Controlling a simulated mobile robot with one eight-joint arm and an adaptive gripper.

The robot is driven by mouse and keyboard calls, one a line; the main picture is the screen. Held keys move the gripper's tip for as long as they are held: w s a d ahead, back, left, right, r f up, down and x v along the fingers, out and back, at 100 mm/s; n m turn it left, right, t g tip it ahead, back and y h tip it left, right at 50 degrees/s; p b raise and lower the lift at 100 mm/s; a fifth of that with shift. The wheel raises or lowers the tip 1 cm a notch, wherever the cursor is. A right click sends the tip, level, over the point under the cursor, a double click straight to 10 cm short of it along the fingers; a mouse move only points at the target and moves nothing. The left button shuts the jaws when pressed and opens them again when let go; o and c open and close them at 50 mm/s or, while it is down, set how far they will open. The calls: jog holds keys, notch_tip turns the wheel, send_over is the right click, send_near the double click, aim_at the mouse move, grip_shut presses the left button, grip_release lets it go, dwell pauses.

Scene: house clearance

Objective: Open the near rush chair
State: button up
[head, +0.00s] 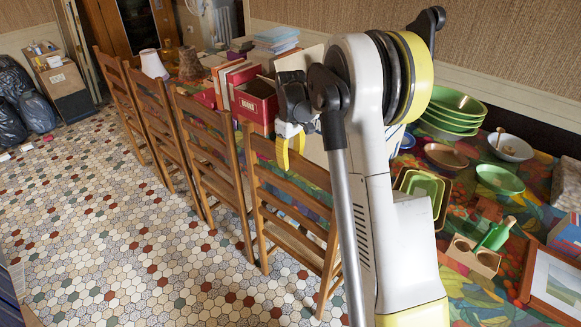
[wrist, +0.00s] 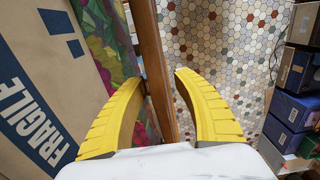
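The near rush chair (head: 278,205) is the wooden ladder-back chair nearest me, in a row along the table in the head view. It stands upright with its back to the open floor. My gripper (head: 291,149) is at the top of its back, with a yellow finger hanging by the top rail. In the wrist view my gripper (wrist: 163,77) has a yellow finger on each side of a narrow wooden bar (wrist: 155,70), likely this chair's. The fingers are close beside the wood, but contact is unclear. My arm hides part of the chair's right side.
More chairs (head: 205,150) stand to the left. The table (head: 465,285) holds green bowls (head: 455,108), a red box (head: 255,100) and a framed picture (head: 555,280). A carton marked FRAGILE (wrist: 45,70) is close left in the wrist view. The tiled floor (head: 120,230) is largely clear.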

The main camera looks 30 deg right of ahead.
jog(key=shift+f, duration=0.7)
grip_shut()
jog(key=shift+a, duration=0.1)
jog(key=s+a, duration=0.4)
jog(key=a, duration=0.8)
jog(key=s+a, duration=0.5)
jog(key=a, duration=0.7)
jog(key=shift+a+p, duration=0.2)
jog(key=shift+p, duration=0.1)
